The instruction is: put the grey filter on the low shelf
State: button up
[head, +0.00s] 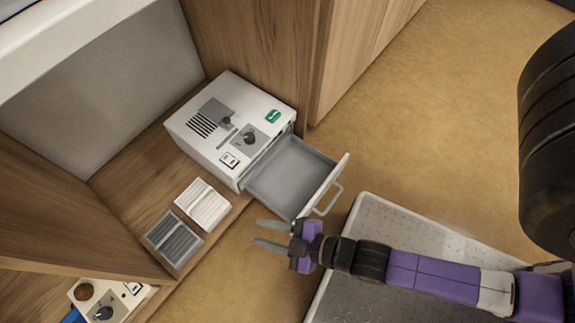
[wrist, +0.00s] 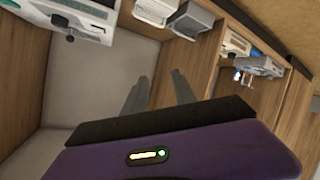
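The grey filter (head: 174,239), a ribbed grey block, lies on the wooden low shelf (head: 130,147) near its front edge. It also shows at the top of the wrist view (wrist: 191,18). A similar white filter (head: 203,204) lies beside it, towards the white machine (head: 208,130); the wrist view shows this white filter too (wrist: 155,11). My gripper (head: 257,232) is open and empty, to the right of both filters and apart from them. Its two spread fingers show in the wrist view (wrist: 160,77) with nothing between them.
The machine's drawer (head: 285,172) is pulled out and looks empty, its handle close above my gripper. Wooden panels stand on both sides of the shelf. Another device (head: 105,302) is partly visible at lower left. Open floor (head: 430,130) lies at upper right.

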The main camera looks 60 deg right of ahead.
jog(key=s+d+r+m, duration=0.2)
jog(key=s+r+m, duration=0.1)
jog(key=r, duration=0.6)
jog(key=s+d+r+m+t+h, duration=0.1)
jog(key=s+d+r+m, duration=0.2)
jog(key=r, duration=0.6)
jog(key=s+m, duration=0.1)
jog(key=s, duration=0.1)
jog(key=shift+s+r+h, duration=0.15)
jog(key=shift+s+h, duration=0.15)
jog(key=shift+s, duration=0.1)
jog(key=shift+d+r, duration=0.1)
